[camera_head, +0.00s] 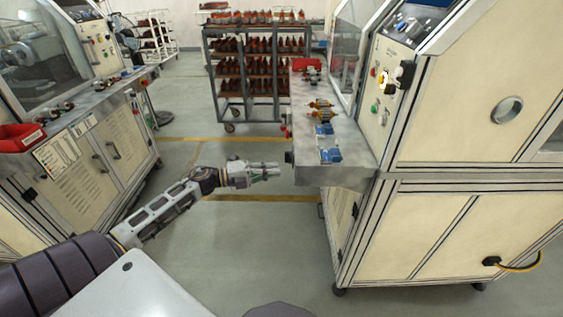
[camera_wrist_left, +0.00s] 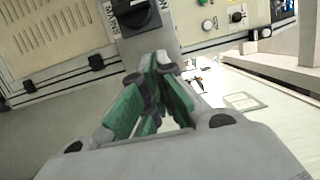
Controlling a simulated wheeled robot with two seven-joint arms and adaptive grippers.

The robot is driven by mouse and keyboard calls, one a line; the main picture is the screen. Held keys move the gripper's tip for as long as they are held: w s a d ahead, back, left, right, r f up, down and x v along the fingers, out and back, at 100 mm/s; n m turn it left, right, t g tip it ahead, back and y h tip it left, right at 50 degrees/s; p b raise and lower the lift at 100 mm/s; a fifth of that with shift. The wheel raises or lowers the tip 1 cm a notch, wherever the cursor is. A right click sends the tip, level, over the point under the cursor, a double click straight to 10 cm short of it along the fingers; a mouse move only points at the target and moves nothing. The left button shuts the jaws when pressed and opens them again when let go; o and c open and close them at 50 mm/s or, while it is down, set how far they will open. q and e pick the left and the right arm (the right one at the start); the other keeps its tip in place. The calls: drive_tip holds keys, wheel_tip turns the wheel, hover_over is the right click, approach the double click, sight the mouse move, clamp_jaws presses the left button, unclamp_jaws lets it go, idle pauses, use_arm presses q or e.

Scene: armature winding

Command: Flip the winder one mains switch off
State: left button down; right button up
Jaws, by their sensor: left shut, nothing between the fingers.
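A black rotary switch (camera_wrist_left: 135,15) sits on a grey plate with dark lettering at the top of the left wrist view. Its knob is partly cut off by the frame's top edge, and I cannot read its setting. In the head view a small dark switch (camera_head: 289,157) shows on the near left end of the right machine's bench. My left gripper (camera_head: 278,171) points at that end from the left, a little apart from it. Its green fingers (camera_wrist_left: 160,75) are together and empty, just below the switch in the wrist view. My right gripper is not in view.
The right machine's bench (camera_head: 345,177) carries orange and blue parts. Green and black controls (camera_wrist_left: 208,25) show at the upper right of the wrist view. Another machine (camera_head: 110,130) stands left. A rack (camera_head: 249,75) of parts stands behind. The floor between the machines is clear.

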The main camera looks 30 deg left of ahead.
sight(288, 157)
use_arm(q)
drive_tip(key=shift+w+d, duration=0.2)
drive_tip(key=shift+w, duration=2.65)
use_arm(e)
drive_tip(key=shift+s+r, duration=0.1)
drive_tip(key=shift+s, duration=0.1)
use_arm(q)
drive_tip(key=shift+r+p, duration=0.1)
drive_tip(key=shift+p, duration=0.3)
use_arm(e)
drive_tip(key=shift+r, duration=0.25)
use_arm(q)
drive_tip(key=p, duration=0.1)
drive_tip(key=n+p, duration=0.1)
drive_tip(key=shift+w+a+r+n+g+p, duration=0.1)
drive_tip(key=shift+w+r+n+g+p, duration=0.05)
drive_tip(key=shift+r+n+g+p, duration=0.2)
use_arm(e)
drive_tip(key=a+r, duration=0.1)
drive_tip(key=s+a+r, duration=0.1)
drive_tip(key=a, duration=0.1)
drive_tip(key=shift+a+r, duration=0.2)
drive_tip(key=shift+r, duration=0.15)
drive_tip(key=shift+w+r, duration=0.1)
use_arm(q)
drive_tip(key=shift+p, duration=0.45)
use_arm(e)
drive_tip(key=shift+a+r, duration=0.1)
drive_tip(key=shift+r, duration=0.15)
